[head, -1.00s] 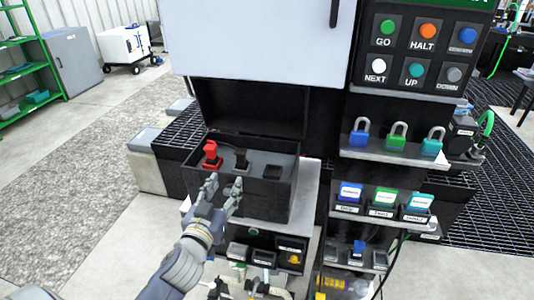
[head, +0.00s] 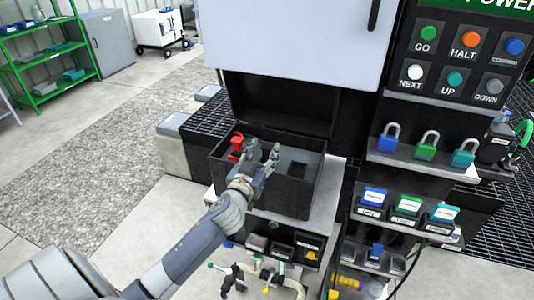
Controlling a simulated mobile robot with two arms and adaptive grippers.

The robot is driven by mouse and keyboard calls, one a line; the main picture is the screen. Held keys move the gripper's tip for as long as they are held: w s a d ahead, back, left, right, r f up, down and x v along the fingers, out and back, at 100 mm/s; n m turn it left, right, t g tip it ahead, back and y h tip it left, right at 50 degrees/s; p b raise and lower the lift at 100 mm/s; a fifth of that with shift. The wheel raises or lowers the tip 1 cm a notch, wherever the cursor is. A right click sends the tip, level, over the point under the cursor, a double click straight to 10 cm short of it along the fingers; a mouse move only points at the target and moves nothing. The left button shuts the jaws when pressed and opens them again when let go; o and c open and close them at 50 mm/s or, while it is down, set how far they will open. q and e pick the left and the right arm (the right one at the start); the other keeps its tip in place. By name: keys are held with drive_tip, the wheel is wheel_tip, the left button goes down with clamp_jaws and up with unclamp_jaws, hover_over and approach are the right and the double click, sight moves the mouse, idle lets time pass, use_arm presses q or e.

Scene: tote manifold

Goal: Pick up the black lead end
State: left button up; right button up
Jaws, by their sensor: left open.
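An open black box (head: 287,203) stands on a grey ledge below the white cabinet. A red lead end (head: 237,144) stands upright at the left inside it. My left gripper (head: 264,148) is open, with its fingers over the box just right of the red lead end. The black lead end, seen earlier right of the red one, is hidden or cannot be told apart behind my fingers. Whether they touch it cannot be told. My right gripper is not in view.
The raised lid (head: 282,108) stands behind. Padlocks (head: 426,146) and labelled holders (head: 407,205) sit on shelves at right, below a button panel (head: 461,62). Pipes and valves (head: 262,276) are below the box.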

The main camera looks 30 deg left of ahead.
use_arm(q)
drive_tip(key=shift+x, duration=0.8)
drive_tip(key=shift+s, duration=0.1)
drive_tip(key=shift+c, duration=0.2)
clamp_jaws()
